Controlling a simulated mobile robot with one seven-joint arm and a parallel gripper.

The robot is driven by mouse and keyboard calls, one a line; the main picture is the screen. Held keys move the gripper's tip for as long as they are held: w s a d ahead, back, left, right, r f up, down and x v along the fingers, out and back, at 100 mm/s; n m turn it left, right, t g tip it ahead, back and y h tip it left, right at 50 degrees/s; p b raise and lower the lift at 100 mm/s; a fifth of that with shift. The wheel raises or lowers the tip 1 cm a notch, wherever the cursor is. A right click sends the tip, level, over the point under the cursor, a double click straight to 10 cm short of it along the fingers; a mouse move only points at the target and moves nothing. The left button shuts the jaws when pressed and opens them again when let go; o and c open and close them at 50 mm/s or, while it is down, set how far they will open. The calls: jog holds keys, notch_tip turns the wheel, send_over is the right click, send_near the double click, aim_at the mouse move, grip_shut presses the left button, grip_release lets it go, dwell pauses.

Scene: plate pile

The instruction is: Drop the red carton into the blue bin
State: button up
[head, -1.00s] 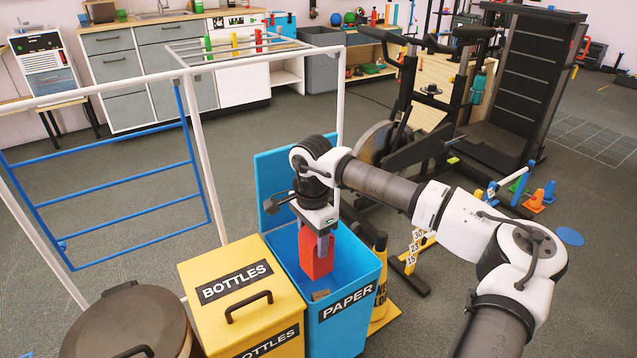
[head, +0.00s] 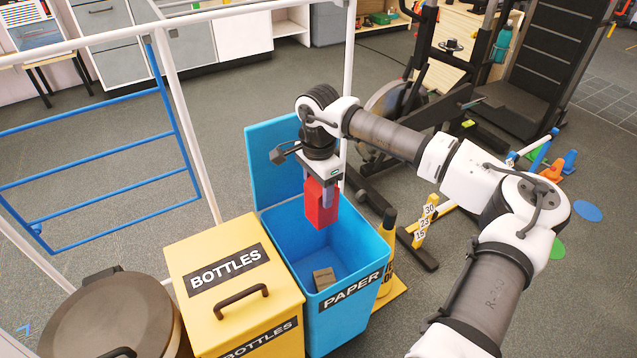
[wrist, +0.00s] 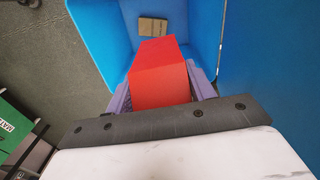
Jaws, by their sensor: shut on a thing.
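The red carton (head: 321,205) is held upright between the fingers of my gripper (head: 329,192), which is shut on it. In the head view the carton hangs over the open mouth of the blue bin (head: 343,312), which is labelled PAPER and has its lid standing open at the back. The wrist view shows the red carton (wrist: 160,75) between my two purple-grey fingers, with the blue bin's wall (wrist: 97,40) around and beyond it. A small brown box (head: 324,278) lies inside the bin, and it also shows in the wrist view (wrist: 153,25).
A yellow bin (head: 205,252) labelled BOTTLES stands directly left of the blue bin. A round dark-lidded bin (head: 110,315) is further left. A white frame post (head: 190,130) stands behind the bins. A yellow bollard-like post (head: 387,240) and exercise equipment stand to the right.

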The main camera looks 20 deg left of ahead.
jog(key=shift+f+b, duration=0.8)
jog(key=shift+f, duration=1)
jog(key=o, duration=1)
jog(key=shift+o, duration=0.2)
jog(key=shift+r, duration=0.1)
notch_tip(320, 180, up, 14)
jog(key=shift+f+p, duration=0.15)
jog(key=shift+p, duration=0.8)
